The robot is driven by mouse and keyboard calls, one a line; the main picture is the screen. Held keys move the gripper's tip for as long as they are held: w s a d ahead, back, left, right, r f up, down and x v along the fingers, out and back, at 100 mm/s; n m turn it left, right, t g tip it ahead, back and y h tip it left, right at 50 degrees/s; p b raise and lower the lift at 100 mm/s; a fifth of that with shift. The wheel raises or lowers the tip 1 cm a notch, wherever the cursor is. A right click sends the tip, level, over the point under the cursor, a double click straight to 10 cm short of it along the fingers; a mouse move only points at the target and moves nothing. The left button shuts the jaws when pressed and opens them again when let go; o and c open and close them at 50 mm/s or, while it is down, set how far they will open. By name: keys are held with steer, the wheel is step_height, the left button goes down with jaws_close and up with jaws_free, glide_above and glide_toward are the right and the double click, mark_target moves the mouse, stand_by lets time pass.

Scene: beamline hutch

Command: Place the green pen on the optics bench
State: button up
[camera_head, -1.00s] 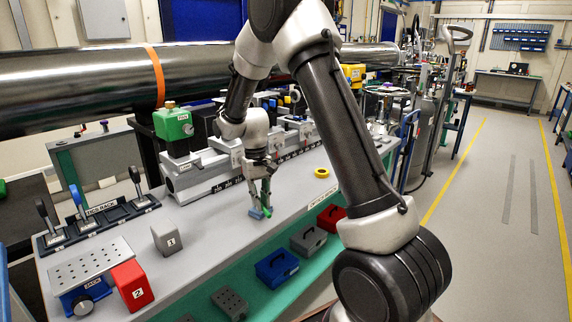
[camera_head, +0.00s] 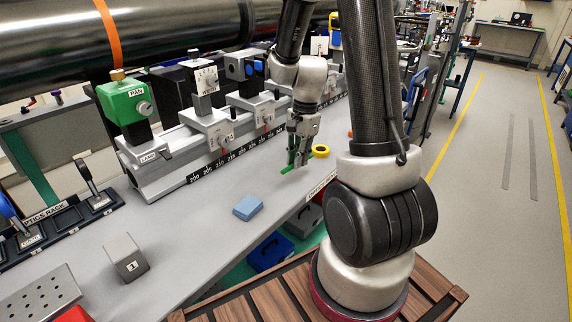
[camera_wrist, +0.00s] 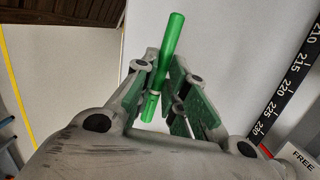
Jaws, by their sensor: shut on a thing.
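The green pen (camera_wrist: 168,55) is between the fingers of my gripper (camera_wrist: 160,92) in the wrist view, its far end sticking out beyond them. In the head view my gripper (camera_head: 299,160) points down over the grey optics bench (camera_head: 190,245), left of the yellow ring. A small part of the pen (camera_head: 284,169) shows at the fingertips there; the rest is hidden by the fingers. The pen is low over the bench; I cannot tell whether it touches. The bench top (camera_wrist: 225,40) also shows in the wrist view.
A blue block (camera_head: 247,207) and a grey block marked 1 (camera_head: 125,258) stand on the bench. A yellow ring (camera_head: 320,151) lies close right of my gripper. The scaled rail (camera_head: 215,165) with its carriages runs behind. Bare bench lies between the blue block and rail.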

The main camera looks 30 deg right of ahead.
mark_target(297, 181)
steer(key=shift+f, duration=2.8)
steer(key=o, duration=0.7)
steer(key=shift+f, duration=0.1)
steer(key=r, duration=0.4)
steer(key=d+r, duration=0.1)
steer(key=r, duration=0.6)
steer(key=shift+w+d+r, duration=0.25)
steer(key=shift+d+r, duration=0.05)
steer(key=s+a+r+n+t, duration=0.1)
steer(key=s+r+n, duration=0.4)
steer(key=s+a+r+n+t+h, duration=0.1)
steer(key=s+a+r+n+t, duration=0.1)
steer(key=s+r+n, duration=0.3)
steer(key=s+a+r+n+t, duration=0.1)
steer(key=s+r+n, duration=0.4)
steer(key=s, duration=0.2)
steer(key=shift+a+r+t+h, duration=0.2)
steer(key=shift+a+t+h, duration=0.1)
steer(key=shift+a+h, duration=0.1)
